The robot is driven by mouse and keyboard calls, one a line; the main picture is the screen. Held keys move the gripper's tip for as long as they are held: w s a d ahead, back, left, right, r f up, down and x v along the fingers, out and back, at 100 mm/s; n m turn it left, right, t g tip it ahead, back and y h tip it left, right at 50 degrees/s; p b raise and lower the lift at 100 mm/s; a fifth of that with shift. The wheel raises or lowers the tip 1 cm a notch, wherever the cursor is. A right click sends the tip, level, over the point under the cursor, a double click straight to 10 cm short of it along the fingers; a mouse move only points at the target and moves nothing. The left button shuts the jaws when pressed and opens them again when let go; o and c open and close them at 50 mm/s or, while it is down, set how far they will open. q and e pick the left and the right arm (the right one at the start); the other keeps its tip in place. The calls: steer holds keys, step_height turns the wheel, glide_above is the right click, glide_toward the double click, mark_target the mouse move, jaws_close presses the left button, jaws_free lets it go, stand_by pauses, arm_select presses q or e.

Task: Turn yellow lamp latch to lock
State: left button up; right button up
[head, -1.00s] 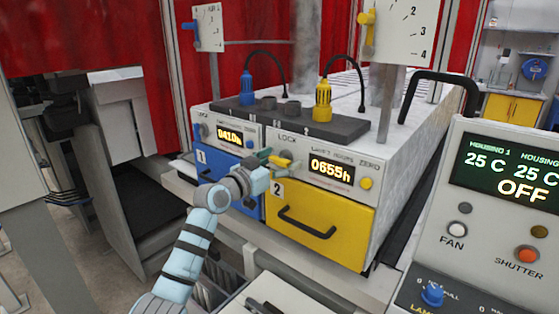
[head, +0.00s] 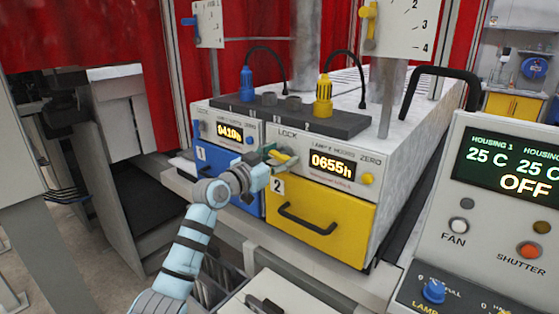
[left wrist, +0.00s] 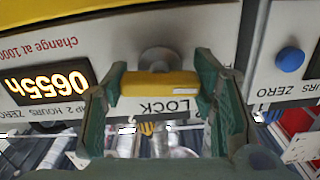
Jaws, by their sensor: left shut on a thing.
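The yellow lamp latch (left wrist: 160,85) is a short yellow bar on a round grey boss, beside the LOCK label on the front of lamp housing 2. In the left wrist view, which is turned over, the bar lies nearly level across the picture. My left gripper (left wrist: 160,80) has green fingers at both ends of the bar and is shut on it. In the head view the left gripper (head: 279,159) is at the latch, left of the 0655h display (head: 330,166), and its fingers partly hide the latch. My right gripper is in neither view.
The yellow drawer (head: 320,218) with a black handle is below the latch. The blue drawer (head: 230,177) of housing 1 is to the left. A control panel (head: 490,220) reading OFF stands at the right. Cabled yellow (head: 323,95) and blue plugs stand on top.

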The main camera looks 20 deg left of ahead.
arm_select(q)
steer(key=m+b, duration=0.2)
steer(key=m, duration=0.1)
steer(key=shift+f, duration=0.15)
steer(key=m+b, duration=0.2)
steer(key=m, duration=0.1)
steer(key=shift+m, duration=0.4)
steer(key=m+b, duration=0.1)
steer(key=m, duration=0.3)
steer(key=shift+m+b, duration=0.3)
steer(key=shift+b, duration=0.1)
steer(key=m+b, duration=0.1)
steer(key=m, duration=0.4)
steer(key=shift+m, duration=0.3)
steer(key=o, duration=1.2)
steer(key=shift+c, duration=0.2)
